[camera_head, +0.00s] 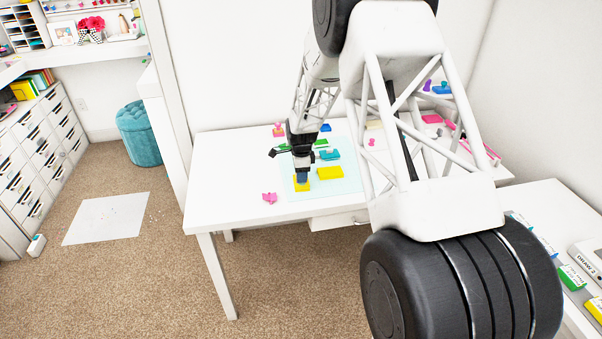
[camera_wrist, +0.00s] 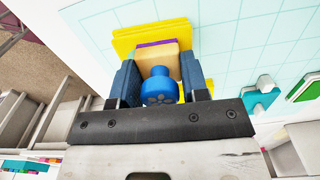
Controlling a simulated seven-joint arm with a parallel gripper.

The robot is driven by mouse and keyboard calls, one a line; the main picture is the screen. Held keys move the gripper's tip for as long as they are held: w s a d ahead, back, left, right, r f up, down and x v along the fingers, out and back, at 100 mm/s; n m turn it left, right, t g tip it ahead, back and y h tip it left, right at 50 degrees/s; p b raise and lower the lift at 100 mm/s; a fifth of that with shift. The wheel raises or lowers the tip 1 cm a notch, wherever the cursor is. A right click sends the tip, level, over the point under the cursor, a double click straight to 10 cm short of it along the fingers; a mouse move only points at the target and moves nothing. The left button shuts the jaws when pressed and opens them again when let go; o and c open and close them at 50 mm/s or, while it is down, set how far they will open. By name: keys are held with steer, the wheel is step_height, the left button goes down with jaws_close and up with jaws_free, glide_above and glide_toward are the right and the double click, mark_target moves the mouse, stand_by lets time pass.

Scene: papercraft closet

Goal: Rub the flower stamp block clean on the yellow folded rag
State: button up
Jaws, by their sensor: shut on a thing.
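My gripper (camera_head: 302,177) is over the front left part of the pale teal mat. In the wrist view, its two blue fingers (camera_wrist: 158,62) are shut on the sides of the stamp block (camera_wrist: 155,50). The block is tan with a purple layer at its far edge, and its round blue knob (camera_wrist: 160,90) faces the camera. A yellow flat thing, which looks like the folded rag (camera_wrist: 130,42), lies directly beneath the block; it also shows under the gripper in the head view (camera_head: 302,187). The stamp's face is hidden. The block looks down on the yellow surface, but contact cannot be told.
A second yellow block-like thing (camera_head: 330,173) lies just right of the gripper. A teal piece (camera_head: 329,155) and green pieces are behind it. A pink piece (camera_head: 269,198) lies left of the mat (camera_head: 345,188). The table's front edge is close; the mat's front right is clear.

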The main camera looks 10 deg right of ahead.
steer(key=shift+s+a, duration=0.1)
steer(key=shift+s, duration=0.8)
steer(key=shift+w, duration=0.1)
steer(key=shift+w, duration=0.95)
steer(key=shift+f, duration=0.1)
steer(key=shift+s, duration=0.15)
steer(key=shift+s, duration=0.95)
steer(key=shift+w, duration=0.15)
